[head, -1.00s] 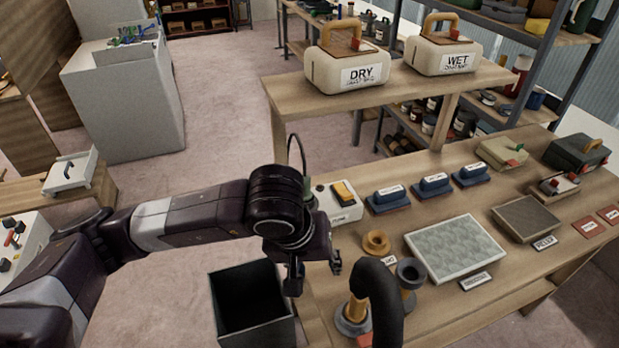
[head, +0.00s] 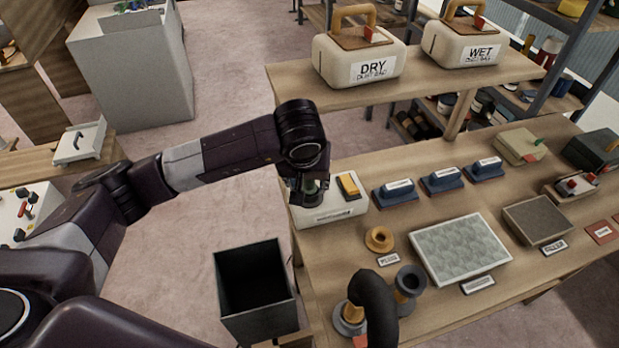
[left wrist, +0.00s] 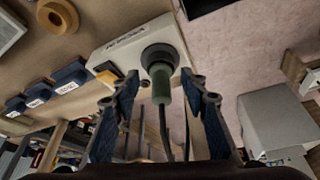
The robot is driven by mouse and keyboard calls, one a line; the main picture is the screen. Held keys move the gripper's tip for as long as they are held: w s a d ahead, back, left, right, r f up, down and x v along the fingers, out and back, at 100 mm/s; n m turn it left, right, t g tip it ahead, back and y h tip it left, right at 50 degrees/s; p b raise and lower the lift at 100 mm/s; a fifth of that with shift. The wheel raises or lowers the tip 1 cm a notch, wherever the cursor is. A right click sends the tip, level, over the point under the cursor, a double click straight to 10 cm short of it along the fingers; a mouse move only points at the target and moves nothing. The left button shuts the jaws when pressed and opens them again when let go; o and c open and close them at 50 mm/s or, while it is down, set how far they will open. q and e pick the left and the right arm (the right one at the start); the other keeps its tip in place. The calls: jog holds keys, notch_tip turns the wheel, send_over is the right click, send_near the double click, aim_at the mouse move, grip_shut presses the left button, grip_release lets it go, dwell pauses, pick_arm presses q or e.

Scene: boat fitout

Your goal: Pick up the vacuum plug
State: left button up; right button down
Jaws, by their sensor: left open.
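The green vacuum plug (left wrist: 161,86) with dark cords behind it shows in the left wrist view. Its far end meets a dark round socket (left wrist: 160,55) on a white power box (left wrist: 118,48), which also shows in the head view (head: 333,208). My left gripper (left wrist: 160,99) is open, with one finger on each side of the plug and a gap on both sides. In the head view my left gripper (head: 309,198) is over the left part of the white box and largely hides the plug. My right gripper is not in view.
An orange switch (head: 348,185) is beside the plug on the box. Several blue blocks (head: 394,194), an orange ring (head: 379,240) and a framed filter panel (head: 459,249) lie on the bench. A dark open bin (head: 257,288) stands left of the bench. A black hose (head: 375,305) rises at the front.

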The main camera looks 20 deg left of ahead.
aim_at(309, 184)
pick_arm(q)
jog(key=shift+w+a+r+p, duration=0.15)
jog(key=shift+w+p, duration=0.15)
jog(key=shift+w, duration=0.15)
jog(key=shift+w+a+p, duration=0.2)
jog(key=shift+w+p, duration=0.45)
jog(key=shift+w, duration=0.4)
jog(key=x, duration=0.2)
jog(key=shift+w+f, duration=0.15)
jog(key=shift+f, duration=0.2)
jog(key=shift+w+f, duration=0.1)
jog(key=shift+f, duration=0.2)
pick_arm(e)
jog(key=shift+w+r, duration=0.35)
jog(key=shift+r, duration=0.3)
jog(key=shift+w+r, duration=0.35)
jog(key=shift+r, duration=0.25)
pick_arm(q)
grip_shut()
